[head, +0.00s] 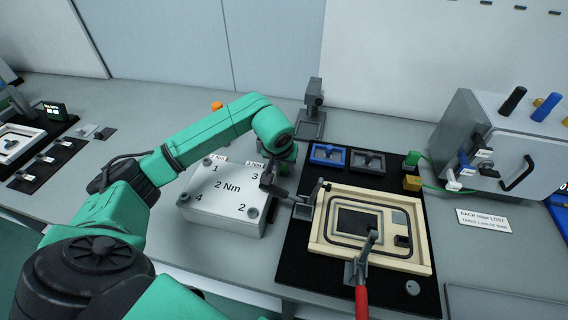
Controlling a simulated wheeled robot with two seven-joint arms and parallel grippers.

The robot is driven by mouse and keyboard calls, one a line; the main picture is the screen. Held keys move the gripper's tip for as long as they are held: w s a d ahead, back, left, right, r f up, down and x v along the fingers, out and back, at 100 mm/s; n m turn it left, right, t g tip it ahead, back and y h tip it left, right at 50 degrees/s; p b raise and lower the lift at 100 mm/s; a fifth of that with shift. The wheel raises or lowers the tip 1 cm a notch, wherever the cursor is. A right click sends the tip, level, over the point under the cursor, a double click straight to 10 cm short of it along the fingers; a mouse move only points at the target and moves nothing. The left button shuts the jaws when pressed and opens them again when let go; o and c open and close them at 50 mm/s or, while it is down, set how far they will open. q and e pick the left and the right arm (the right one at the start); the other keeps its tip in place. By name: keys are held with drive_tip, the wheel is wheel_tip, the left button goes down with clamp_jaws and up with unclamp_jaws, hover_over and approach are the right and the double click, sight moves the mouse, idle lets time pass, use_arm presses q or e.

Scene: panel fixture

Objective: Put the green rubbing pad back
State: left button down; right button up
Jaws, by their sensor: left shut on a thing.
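My left gripper (269,183) reaches down at the left edge of the black mat (293,262). It is shut at the outer end of the grey left clamp (304,208), apparently on its handle, which the fingers mostly hide. A green block (411,160) stands at the mat's back right. I cannot tell for certain which green piece is the rubbing pad. My right gripper is not in view.
A second clamp (356,268) with a red handle (361,301) stands at the frame's front. A white numbered box (222,213) is left; a grey cabinet (480,135) is right.

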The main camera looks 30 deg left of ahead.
use_arm(q)
drive_tip(key=c, duration=0.7)
unclamp_jaws()
drive_tip(key=shift+o, duration=0.2)
drive_tip(key=shift+s+r, duration=0.1)
drive_tip(key=shift+r, duration=0.2)
drive_tip(key=v, duration=1.1)
drive_tip(key=shift+r+b, duration=0.3)
drive_tip(key=shift+b, duration=0.1)
drive_tip(key=shift+s, duration=0.1)
